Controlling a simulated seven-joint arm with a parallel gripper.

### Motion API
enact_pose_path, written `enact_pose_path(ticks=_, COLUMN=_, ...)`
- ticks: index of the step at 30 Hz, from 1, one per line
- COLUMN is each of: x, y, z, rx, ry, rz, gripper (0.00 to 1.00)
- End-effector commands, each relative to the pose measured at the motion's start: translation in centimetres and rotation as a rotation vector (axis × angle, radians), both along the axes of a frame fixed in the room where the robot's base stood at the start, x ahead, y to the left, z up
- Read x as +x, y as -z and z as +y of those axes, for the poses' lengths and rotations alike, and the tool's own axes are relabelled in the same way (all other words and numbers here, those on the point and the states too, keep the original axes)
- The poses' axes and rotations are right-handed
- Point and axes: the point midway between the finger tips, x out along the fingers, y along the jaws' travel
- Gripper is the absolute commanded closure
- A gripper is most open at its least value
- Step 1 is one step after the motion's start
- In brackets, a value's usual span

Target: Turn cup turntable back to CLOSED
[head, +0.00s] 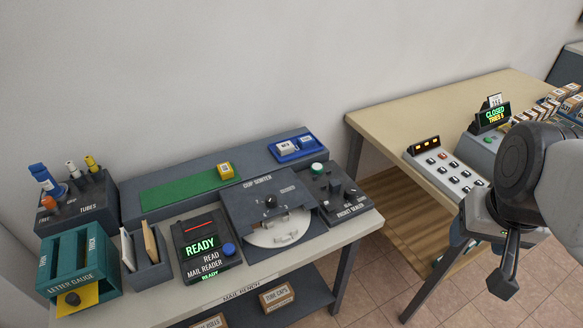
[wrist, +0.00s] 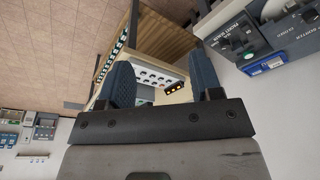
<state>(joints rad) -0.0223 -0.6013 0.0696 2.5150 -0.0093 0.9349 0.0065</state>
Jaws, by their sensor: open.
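The cup sorter (head: 245,205) is a dark grey box on the mail bench. Its pale round turntable (head: 270,236) sits at the front, with a light-coloured bracket above it and a black knob (head: 270,201) behind. I cannot read the position of the turntable. My gripper (head: 506,275) hangs in the air at the far right, well away from the sorter and pointing down. In the wrist view its two dark fingers (wrist: 168,92) stand apart with nothing seen held between them. Part of a dark console and its labels shows at the upper right there.
A letter gauge (head: 75,262) and tube rack (head: 80,205) are further left. A wooden table (head: 430,115) with a button panel (head: 447,168) is at right.

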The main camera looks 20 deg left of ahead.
Motion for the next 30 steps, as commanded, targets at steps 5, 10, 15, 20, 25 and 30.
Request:
enact_pose_path(ticks=5, x=2.5, y=0.1, z=1.9, rx=-0.003, ry=-0.072, rz=0.020, gripper=0.41)
enact_pose_path(ticks=10, x=5.3, y=0.5, z=4.4, rx=-0.007, ry=-0.154, rz=0.040, gripper=0.41)
enact_pose_path(ticks=15, x=7.9, y=1.0, z=7.3, rx=-0.012, ry=-0.237, rz=0.060, gripper=0.41)
enact_pose_path(ticks=20, x=10.3, y=1.8, z=10.3, rx=-0.018, ry=-0.317, rz=0.079, gripper=0.41)
enact_pose_path(ticks=25, x=12.5, y=2.9, z=13.9, rx=-0.025, ry=-0.400, rz=0.099, gripper=0.41)
enact_pose_path(ticks=30, x=14.4, y=4.3, z=17.7, rx=-0.032, ry=-0.483, rz=0.119, gripper=0.41)
